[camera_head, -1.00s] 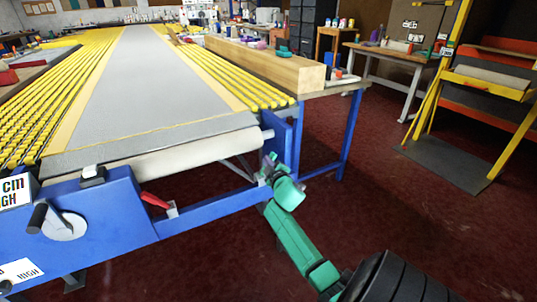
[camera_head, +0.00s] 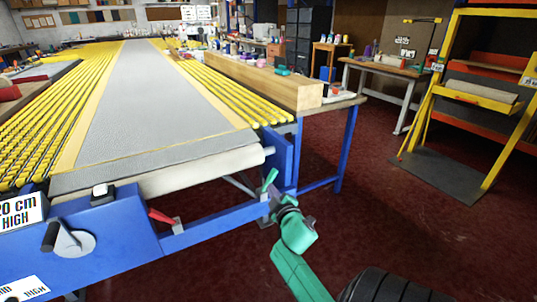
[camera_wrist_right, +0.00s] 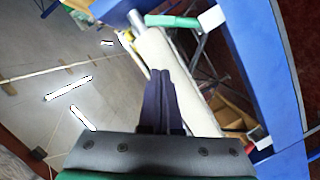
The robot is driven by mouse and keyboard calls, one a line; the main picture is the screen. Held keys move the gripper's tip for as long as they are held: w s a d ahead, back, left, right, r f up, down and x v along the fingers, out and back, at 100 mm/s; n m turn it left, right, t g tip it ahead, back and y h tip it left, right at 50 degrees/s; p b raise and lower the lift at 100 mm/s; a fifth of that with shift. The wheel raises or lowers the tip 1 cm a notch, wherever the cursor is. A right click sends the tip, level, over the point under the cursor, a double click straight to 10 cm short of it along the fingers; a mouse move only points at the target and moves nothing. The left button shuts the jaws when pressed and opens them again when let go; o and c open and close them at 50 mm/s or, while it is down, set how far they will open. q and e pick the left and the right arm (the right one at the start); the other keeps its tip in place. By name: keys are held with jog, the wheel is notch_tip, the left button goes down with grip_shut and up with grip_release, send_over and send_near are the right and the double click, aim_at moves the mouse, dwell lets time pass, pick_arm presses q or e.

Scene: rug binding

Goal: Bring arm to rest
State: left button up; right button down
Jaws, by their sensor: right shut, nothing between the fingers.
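My right arm (camera_head: 297,272) is green and comes in from the bottom right in the head view. Its right gripper (camera_head: 270,182) is beside the front right corner of the blue table frame (camera_head: 205,232), below the tabletop level. In the right wrist view the right gripper (camera_wrist_right: 161,73) has its dark fingers together, with nothing between them. A cream roller (camera_wrist_right: 185,80) and a blue beam (camera_wrist_right: 250,65) show beyond the fingertips. I cannot tell whether the gripper touches the frame. My left gripper is not in view.
A grey rug (camera_head: 135,105) lies along the long table with yellow rollers (camera_head: 225,90). A wooden beam (camera_head: 262,80) lies on its right side. A yellow rack (camera_head: 470,105) and a workbench (camera_head: 388,68) stand at the right. The dark red floor (camera_head: 385,215) between is clear.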

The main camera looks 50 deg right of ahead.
jog(key=s+a+f+g+y, duration=0.2)
jog(key=s+a+f, duration=0.25)
jog(key=f, duration=0.75)
jog(key=s+a+f+m+g+y, duration=0.1)
jog(key=s+a+f+g+y, duration=0.3)
jog(key=f, duration=0.8)
jog(key=s+a+f+g, duration=0.15)
jog(key=a+f, duration=0.45)
jog(key=f, duration=0.6)
jog(key=s+a+f+g+y, duration=0.1)
jog(key=s+a+f+g, duration=0.2)
jog(key=s, duration=0.5)
jog(key=s+a+f, duration=0.2)
jog(key=s+f, duration=0.4)
jog(key=s, duration=0.1)
jog(key=s+a+f+g+y, duration=0.1)
jog(key=s+a+f+g, duration=0.2)
jog(key=s, duration=0.5)
notch_tip(320, 180, up, 14)
jog(key=s+m+p, duration=0.1)
jog(key=p, duration=1.4)
jog(key=shift+s+f, duration=0.2)
jog(key=shift+s, duration=0.2)
